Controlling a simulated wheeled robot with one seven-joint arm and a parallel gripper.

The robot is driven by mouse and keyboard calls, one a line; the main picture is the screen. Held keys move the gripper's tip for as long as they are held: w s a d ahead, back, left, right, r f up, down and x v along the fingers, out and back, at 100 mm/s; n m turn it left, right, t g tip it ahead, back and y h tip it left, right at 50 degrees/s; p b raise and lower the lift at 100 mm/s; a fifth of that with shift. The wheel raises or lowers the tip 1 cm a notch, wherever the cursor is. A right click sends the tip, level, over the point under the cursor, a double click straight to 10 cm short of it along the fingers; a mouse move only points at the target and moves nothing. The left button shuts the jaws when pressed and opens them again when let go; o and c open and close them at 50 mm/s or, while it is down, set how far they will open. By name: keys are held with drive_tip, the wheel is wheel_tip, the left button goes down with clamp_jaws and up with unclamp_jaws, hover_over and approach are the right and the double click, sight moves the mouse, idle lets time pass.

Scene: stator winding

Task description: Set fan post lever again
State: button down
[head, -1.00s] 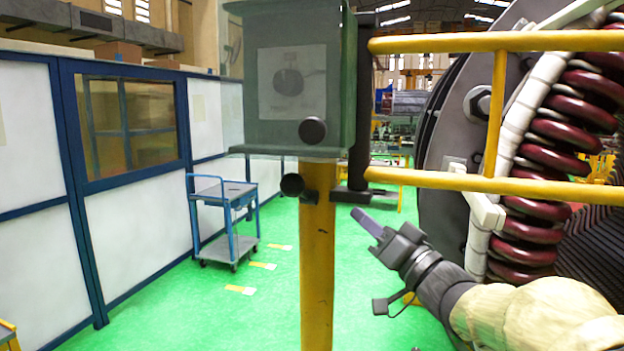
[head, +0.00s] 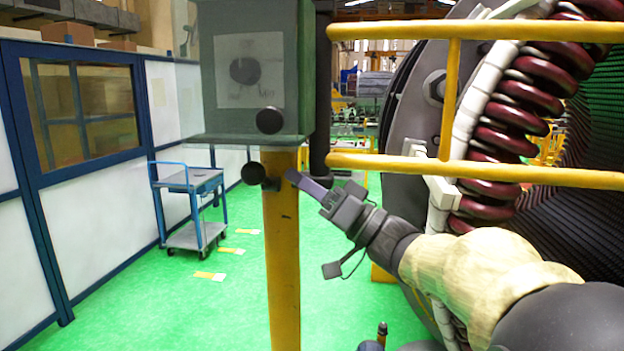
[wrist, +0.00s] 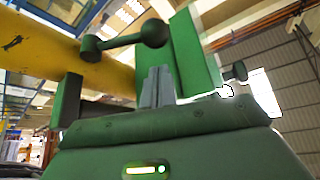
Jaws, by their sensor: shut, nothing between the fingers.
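The fan post is a yellow column (head: 283,260) carrying a grey-green box (head: 215,75). A dark ball knob on a short lever (head: 254,173) stands out from the post just under the box. In the wrist view the lever (wrist: 155,33) shows as a rod with a round ball end, fixed to the yellow post. My gripper (head: 305,183) is shut and empty, its tip just right of the post at about the knob's height. Its closed fingers (wrist: 157,88) point toward the ball end, apparently apart from it. Another dark knob (head: 270,120) sits on the box's lower front.
Yellow guard rails (head: 480,172) run right of the post, above my arm. The large stator with dark red coils (head: 500,140) stands behind them. A blue trolley (head: 190,205) is on the green floor at left, before a blue-framed partition (head: 100,220).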

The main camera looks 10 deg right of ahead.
sight(262, 179)
drive_tip(key=p+x, duration=0.2)
drive_tip(key=x, duration=0.4)
drive_tip(key=shift+a+f, duration=0.1)
drive_tip(key=shift+a, duration=0.05)
